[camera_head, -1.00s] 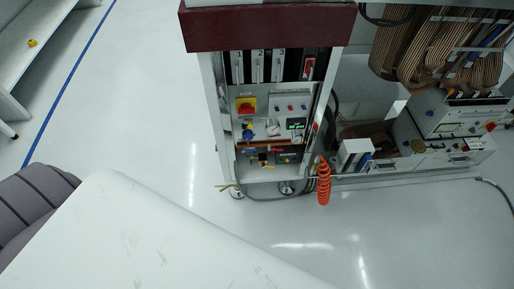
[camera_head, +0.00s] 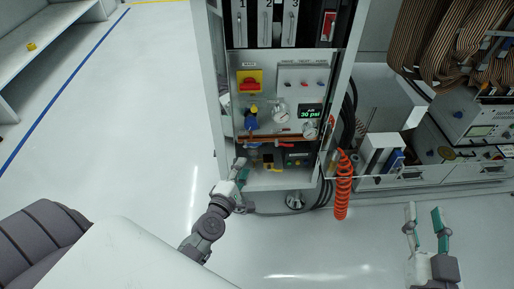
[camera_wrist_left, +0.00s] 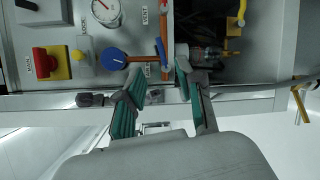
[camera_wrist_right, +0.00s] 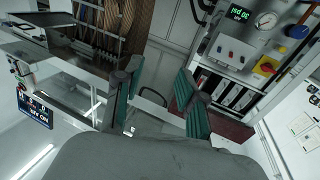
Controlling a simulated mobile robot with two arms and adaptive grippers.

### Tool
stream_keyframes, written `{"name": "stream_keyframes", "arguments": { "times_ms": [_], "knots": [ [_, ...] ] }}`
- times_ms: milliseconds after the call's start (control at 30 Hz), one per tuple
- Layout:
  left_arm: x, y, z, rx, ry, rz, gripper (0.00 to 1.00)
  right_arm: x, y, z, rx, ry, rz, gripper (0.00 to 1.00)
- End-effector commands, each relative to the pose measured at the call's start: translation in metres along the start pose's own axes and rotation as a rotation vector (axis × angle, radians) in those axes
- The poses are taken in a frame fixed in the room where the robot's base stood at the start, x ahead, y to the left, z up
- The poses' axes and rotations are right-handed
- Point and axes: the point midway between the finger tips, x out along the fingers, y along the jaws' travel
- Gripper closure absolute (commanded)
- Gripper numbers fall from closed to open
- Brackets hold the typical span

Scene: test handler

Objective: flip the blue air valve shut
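The cabinet's air panel (camera_head: 291,93) faces me in the head view. A blue round knob (camera_head: 251,123) sits there; it also shows in the left wrist view (camera_wrist_left: 113,59). Beside it, a slim blue lever (camera_wrist_left: 161,52) lies along the copper pipe (camera_wrist_left: 167,30), roughly parallel to it. A VENT label is near the lever. My left gripper (camera_head: 240,169) is at the cabinet's lower left; its fingers (camera_wrist_left: 160,88) are apart and empty, below the lever in the left wrist view. My right gripper (camera_head: 425,218) is open and empty, far right, low; its fingers also show in the right wrist view (camera_wrist_right: 157,92).
A red-on-yellow switch (camera_head: 250,82), a gauge (camera_head: 279,112) and a display reading 30 psi (camera_head: 310,113) are on the panel. A coiled orange hose (camera_head: 343,185) hangs right of the cabinet. The floor (camera_head: 140,140) left of it is clear.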

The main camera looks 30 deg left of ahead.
Motion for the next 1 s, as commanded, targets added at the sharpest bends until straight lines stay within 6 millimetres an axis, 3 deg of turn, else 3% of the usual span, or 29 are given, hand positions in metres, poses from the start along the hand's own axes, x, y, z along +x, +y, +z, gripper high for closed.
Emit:
{"name": "stream_keyframes", "arguments": {
  "times_ms": [200, 500, 700, 1000],
  "knots": [
    [0.047, 0.001, 0.001, 0.0, 0.0, 0.003, 0.63, 0.001, -0.001, -0.006, 0.001, 0.039, -0.002, 0.6],
    [0.103, -0.001, 0.0, 0.003, -0.001, 0.0, 0.63, 0.0, -0.005, -0.033, 0.005, 0.21, -0.011, 0.6],
    [0.119, -0.001, 0.0, 0.004, -0.001, -0.002, 0.63, -0.003, -0.007, -0.048, 0.008, 0.292, -0.016, 0.6],
    [0.121, -0.001, 0.001, 0.004, -0.001, -0.002, 0.63, -0.003, -0.007, -0.051, 0.008, 0.306, -0.016, 0.6]
  ]
}}
